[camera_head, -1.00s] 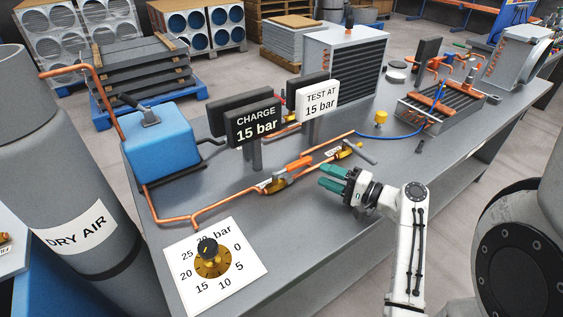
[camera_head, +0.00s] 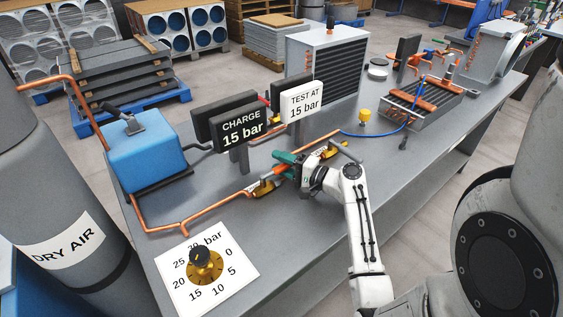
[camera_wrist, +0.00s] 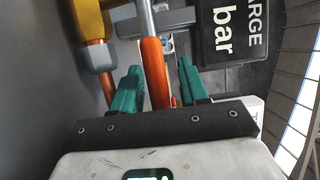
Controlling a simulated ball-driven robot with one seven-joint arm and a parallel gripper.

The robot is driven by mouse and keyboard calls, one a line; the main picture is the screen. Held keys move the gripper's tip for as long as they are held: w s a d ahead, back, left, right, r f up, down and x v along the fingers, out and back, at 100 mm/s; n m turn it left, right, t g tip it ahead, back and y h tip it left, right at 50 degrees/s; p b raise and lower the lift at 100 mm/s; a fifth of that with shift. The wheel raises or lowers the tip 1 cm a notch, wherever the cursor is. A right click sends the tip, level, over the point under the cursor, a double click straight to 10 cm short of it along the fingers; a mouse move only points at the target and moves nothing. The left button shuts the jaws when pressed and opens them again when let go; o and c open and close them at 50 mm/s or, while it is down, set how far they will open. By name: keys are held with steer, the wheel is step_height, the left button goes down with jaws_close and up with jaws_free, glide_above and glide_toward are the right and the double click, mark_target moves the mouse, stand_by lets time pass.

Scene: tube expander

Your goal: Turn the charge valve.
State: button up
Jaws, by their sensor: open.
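The charge valve has a brass body (camera_head: 262,187) on the copper line in front of the black sign "CHARGE 15 bar" (camera_head: 240,126). Its orange-sleeved lever (camera_head: 279,171) is partly hidden by my gripper (camera_head: 282,163). In the wrist view the orange lever (camera_wrist: 154,72) lies between the two green fingers of my gripper (camera_wrist: 160,85). The fingers stand apart, with a visible gap on the lever's right side. On the left, the finger is close to the lever; contact cannot be told. Brass and copper parts (camera_wrist: 90,22) show at upper left.
A pressure dial (camera_head: 206,267) lies on a white plate at the bench's front left. A second brass valve with a grey lever (camera_head: 346,153) sits just right of my gripper. The white "TEST AT 15 bar" sign (camera_head: 305,101) stands behind. Bare bench lies in front.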

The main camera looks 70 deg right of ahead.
jaws_close()
stand_by(0.4)
